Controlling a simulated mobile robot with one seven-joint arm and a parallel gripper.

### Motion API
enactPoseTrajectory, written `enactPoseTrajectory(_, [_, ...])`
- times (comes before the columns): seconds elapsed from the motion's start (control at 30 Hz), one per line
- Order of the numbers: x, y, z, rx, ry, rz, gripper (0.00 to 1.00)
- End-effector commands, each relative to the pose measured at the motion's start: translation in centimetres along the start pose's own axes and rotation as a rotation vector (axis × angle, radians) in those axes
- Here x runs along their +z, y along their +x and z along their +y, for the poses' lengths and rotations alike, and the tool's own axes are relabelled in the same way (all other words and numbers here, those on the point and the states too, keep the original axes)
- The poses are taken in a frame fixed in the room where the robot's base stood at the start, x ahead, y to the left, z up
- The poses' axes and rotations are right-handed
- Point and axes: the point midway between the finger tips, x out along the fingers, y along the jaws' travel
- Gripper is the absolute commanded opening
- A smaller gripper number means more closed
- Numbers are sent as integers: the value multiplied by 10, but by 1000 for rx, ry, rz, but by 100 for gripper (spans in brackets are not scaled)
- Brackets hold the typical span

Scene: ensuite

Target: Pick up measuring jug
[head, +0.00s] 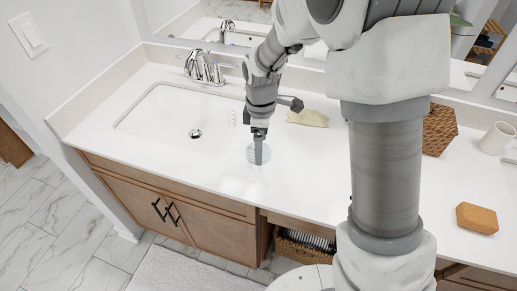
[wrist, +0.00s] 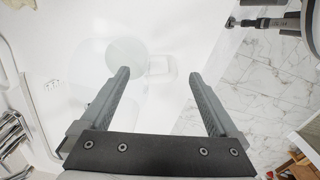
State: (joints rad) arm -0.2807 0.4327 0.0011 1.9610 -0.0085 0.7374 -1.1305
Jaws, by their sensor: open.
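The measuring jug (head: 252,154) is clear and faint, standing on the white counter just right of the sink. In the wrist view the see-through jug (wrist: 126,56) appears as a pale round shape with its handle (wrist: 163,66) pointing right. My gripper (head: 259,157) points down at the jug and partly covers it in the head view. In the wrist view my gripper (wrist: 160,74) is open, and the left fingertip overlaps the jug's body in the picture. The handle shows between the two fingers. I cannot tell whether a finger touches the jug.
The sink (head: 170,118) with its chrome faucet (head: 205,68) is to the left. A beige cloth-like item (head: 307,118) lies behind the gripper. A woven box (head: 438,130), a white cup (head: 497,138) and an orange-brown sponge (head: 477,218) are to the right. The counter in front of the jug is clear.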

Motion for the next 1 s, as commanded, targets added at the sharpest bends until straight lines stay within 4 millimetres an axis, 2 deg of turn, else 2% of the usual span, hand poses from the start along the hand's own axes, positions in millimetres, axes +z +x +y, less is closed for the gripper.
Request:
enactPoseTrajectory(0.1, [0, 16, -1, -3, -2, -1, 96])
enactPoseTrajectory(0.33, [0, 31, -1, -3, 0, -1, 96])
enactPoseTrajectory(0.6, [0, 68, -1, -2, 0, -1, 96])
enactPoseTrajectory(0.9, [0, 73, 0, 0, 1, 0, 96])
enactPoseTrajectory(1.0, [0, 73, 0, 0, 1, 0, 80])
